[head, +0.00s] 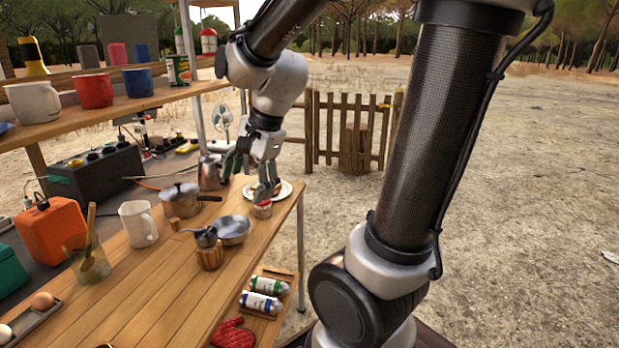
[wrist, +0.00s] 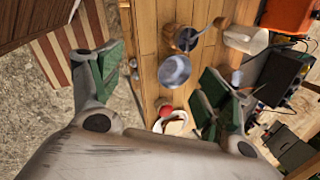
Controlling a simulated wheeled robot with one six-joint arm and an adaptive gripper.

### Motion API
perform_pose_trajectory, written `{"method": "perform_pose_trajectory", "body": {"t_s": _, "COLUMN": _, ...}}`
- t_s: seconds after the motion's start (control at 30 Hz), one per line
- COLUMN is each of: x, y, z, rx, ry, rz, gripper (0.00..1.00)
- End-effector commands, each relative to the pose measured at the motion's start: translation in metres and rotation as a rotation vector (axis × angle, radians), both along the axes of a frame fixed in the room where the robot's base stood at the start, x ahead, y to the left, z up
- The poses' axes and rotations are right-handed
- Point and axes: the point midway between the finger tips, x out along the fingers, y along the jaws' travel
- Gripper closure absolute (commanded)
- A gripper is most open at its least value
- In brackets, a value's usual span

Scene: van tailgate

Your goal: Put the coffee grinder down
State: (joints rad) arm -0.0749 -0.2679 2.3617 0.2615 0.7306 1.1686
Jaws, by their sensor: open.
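The coffee grinder (head: 209,257) has a round wooden body, a dark metal top and a crank with a wooden knob. It stands upright on the wooden table (head: 168,273), near its right edge in the head view. In the wrist view the grinder (wrist: 184,39) shows from above, near the top. My gripper (head: 250,176) is open and empty, above the far end of the table, apart from the grinder. In the wrist view its two green-padded fingers (wrist: 161,84) are spread wide.
A metal pan (head: 234,229) sits right by the grinder. A small red-topped jar (head: 262,210) and a white plate (head: 284,190) are near my gripper. A pot (head: 182,203) and a white mug (head: 138,224) stand to the left. The table's front part is mostly clear.

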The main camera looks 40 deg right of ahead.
Motion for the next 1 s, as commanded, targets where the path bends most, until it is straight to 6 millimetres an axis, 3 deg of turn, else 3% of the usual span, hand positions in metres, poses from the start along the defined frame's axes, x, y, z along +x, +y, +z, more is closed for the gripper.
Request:
{"method": "perform_pose_trajectory", "body": {"t_s": 0.1, "x": -0.048, "y": -0.023, "z": 0.023, "rx": -0.184, "ry": -0.095, "rz": 0.370, "gripper": 0.23}}
{"method": "perform_pose_trajectory", "body": {"t_s": 0.2, "x": -0.084, "y": -0.041, "z": 0.033, "rx": -0.338, "ry": -0.144, "rz": 0.662, "gripper": 0.23}}
{"method": "perform_pose_trajectory", "body": {"t_s": 0.4, "x": -0.130, "y": -0.063, "z": 0.040, "rx": -0.544, "ry": -0.174, "rz": 1.047, "gripper": 0.23}}
{"method": "perform_pose_trajectory", "body": {"t_s": 0.57, "x": -0.141, "y": -0.069, "z": 0.040, "rx": -0.597, "ry": -0.173, "rz": 1.149, "gripper": 0.23}}
{"method": "perform_pose_trajectory", "body": {"t_s": 1.0, "x": -0.141, "y": -0.069, "z": 0.040, "rx": -0.598, "ry": -0.174, "rz": 1.153, "gripper": 0.23}}
